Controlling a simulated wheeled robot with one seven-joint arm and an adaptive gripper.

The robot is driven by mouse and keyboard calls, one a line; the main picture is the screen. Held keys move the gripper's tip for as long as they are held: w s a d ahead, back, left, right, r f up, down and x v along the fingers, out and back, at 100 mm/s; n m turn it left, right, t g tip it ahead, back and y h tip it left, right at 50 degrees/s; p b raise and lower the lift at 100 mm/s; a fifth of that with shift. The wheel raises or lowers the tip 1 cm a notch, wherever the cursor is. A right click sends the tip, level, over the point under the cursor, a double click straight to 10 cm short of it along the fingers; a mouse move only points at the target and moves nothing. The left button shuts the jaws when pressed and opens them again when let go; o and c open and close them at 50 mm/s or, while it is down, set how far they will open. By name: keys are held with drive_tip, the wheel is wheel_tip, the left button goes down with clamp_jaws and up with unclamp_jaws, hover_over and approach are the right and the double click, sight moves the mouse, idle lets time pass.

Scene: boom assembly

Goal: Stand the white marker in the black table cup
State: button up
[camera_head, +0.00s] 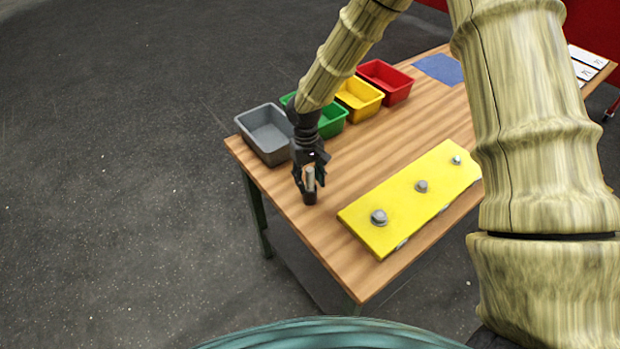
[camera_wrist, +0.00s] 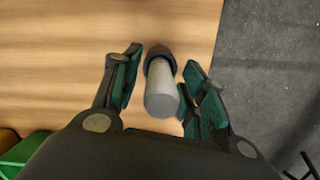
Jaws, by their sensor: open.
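The white marker (camera_head: 310,177) looks light grey and stands upright in the small black table cup (camera_head: 310,198) near the table's left edge. In the wrist view the marker (camera_wrist: 161,92) points up toward the camera, with the dark rim of the cup (camera_wrist: 158,54) around its far end. My gripper (camera_head: 309,180) is just above the cup, with its fingers around the marker. In the wrist view my gripper (camera_wrist: 155,88) is open, with one finger on each side of the marker. A gap shows on the left; the right finger is very close, and I cannot tell if it touches.
Grey (camera_head: 265,133), green (camera_head: 332,121), yellow (camera_head: 360,98) and red (camera_head: 386,81) bins line the table's back left side. A yellow board (camera_head: 403,207) with bolts lies at the front right. The wooden table (camera_head: 300,222) is bare around the cup, and its edge is close.

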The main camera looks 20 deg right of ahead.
drive_tip(key=shift+r, duration=0.15)
wheel_tip(320, 180, up, 12)
drive_tip(key=w+b, duration=0.1)
drive_tip(key=b, duration=0.4)
drive_tip(key=shift+w+a, duration=0.15)
drive_tip(key=shift+w, duration=0.05)
